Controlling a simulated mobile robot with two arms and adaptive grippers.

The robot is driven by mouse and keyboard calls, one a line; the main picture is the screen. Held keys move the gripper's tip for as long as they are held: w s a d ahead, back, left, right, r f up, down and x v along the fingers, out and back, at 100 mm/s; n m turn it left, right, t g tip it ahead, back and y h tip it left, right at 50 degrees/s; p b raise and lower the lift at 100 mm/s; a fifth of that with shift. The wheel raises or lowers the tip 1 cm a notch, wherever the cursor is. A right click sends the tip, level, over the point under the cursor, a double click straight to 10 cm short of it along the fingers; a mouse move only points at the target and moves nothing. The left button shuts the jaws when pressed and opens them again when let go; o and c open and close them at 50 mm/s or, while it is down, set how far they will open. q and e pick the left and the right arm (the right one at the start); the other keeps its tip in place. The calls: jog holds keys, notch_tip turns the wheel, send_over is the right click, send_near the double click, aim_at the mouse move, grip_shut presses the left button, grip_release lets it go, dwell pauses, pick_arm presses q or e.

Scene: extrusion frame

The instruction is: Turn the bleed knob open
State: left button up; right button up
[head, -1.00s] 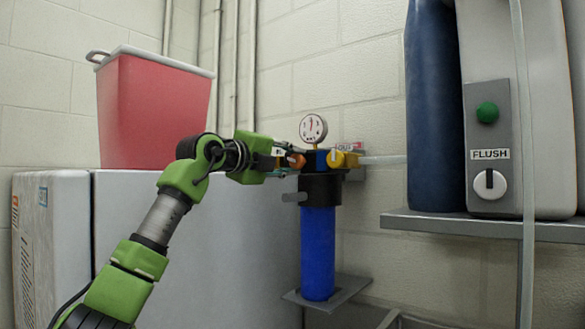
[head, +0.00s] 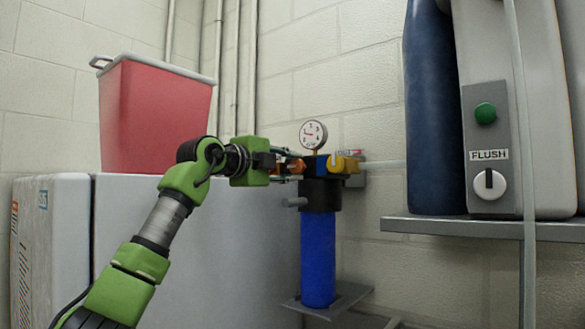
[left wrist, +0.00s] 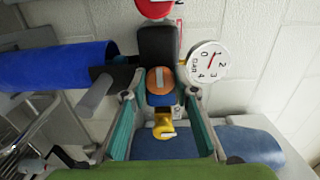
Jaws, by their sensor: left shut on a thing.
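An orange knob (head: 296,166) sits on the left of the filter head, and a pale bar across its face shows in the left wrist view (left wrist: 159,80). My right gripper is not in view.
A blue filter bowl (head: 318,260) hangs under the black head. A yellow fitting (head: 346,165) lies right of the knob. A grey cabinet (head: 200,250) carries a red bin (head: 155,115). A shelf (head: 500,228) with a blue cylinder (head: 432,110) is at right.

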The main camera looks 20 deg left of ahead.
pick_arm(q)
jog(key=shift+a, duration=0.1)
jog(key=o, duration=1.1)
jog(key=shift+c, duration=0.2)
jog(key=shift+a, duration=0.1)
jog(key=shift+s, duration=0.15)
jog(key=v, duration=1.1)
jog(key=shift+s+a, duration=0.15)
jog(key=shift+s, duration=0.25)
